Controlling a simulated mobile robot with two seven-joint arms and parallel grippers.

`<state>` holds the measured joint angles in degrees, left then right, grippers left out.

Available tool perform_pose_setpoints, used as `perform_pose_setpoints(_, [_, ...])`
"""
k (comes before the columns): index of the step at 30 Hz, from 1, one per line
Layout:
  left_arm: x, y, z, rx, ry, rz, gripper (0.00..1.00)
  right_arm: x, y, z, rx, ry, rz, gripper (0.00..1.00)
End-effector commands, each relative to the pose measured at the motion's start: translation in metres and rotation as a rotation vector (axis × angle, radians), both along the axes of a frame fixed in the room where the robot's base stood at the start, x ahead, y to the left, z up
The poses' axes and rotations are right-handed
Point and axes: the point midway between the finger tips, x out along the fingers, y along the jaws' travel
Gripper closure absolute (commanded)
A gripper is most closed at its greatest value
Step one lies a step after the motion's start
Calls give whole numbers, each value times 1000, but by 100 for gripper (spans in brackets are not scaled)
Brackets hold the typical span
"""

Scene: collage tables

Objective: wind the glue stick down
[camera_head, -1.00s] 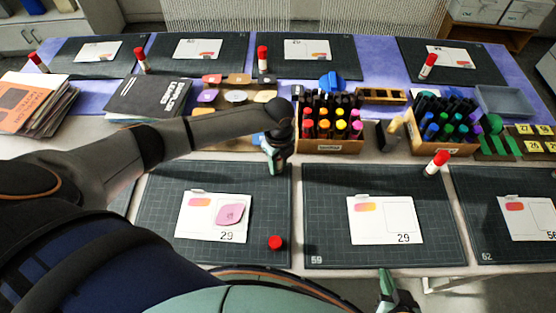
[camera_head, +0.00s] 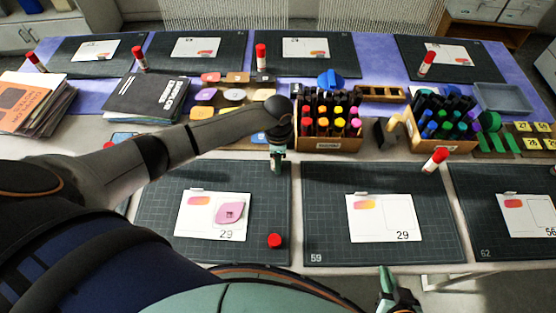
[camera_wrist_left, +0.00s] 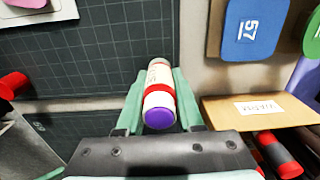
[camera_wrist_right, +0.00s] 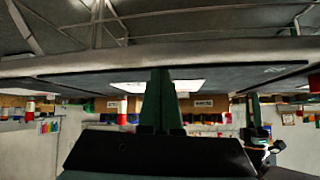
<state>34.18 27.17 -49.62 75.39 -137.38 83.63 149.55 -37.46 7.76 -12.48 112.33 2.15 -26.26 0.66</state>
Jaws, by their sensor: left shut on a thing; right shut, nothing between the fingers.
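My left gripper (camera_head: 277,164) is above the right part of the near-left cutting mat (camera_head: 160,225). In the left wrist view, its fingers are shut on a glue stick (camera_wrist_left: 159,90), a white tube with a red band and a round purple end facing the camera. I cannot tell how far any glue sticks out. A red cap (camera_head: 275,241) lies on the same mat, and it also shows in the left wrist view (camera_wrist_left: 14,85). My right gripper (camera_head: 388,283) is shut and empty at the table's front edge; its fingers also show in the right wrist view (camera_wrist_right: 158,98).
A white card (camera_head: 190,225) with a pink piece (camera_head: 230,213) lies on the near-left mat. A marker crate (camera_head: 325,146) stands behind. The mat between card and cap is clear.

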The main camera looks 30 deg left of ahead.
Motion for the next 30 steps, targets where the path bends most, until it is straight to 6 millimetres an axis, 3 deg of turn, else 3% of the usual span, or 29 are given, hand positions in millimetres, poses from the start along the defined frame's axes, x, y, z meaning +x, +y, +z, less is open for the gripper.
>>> perform_pose_setpoints(15, [0, -2, -3, -4, 7, 446, 100, -1, -1, -1, -2, 2, 0, 100])
perform_pose_setpoints(30, [1, -2, -2, -5, 4, 470, 100, -2, -1, -3, -2, 6, 1, 100])
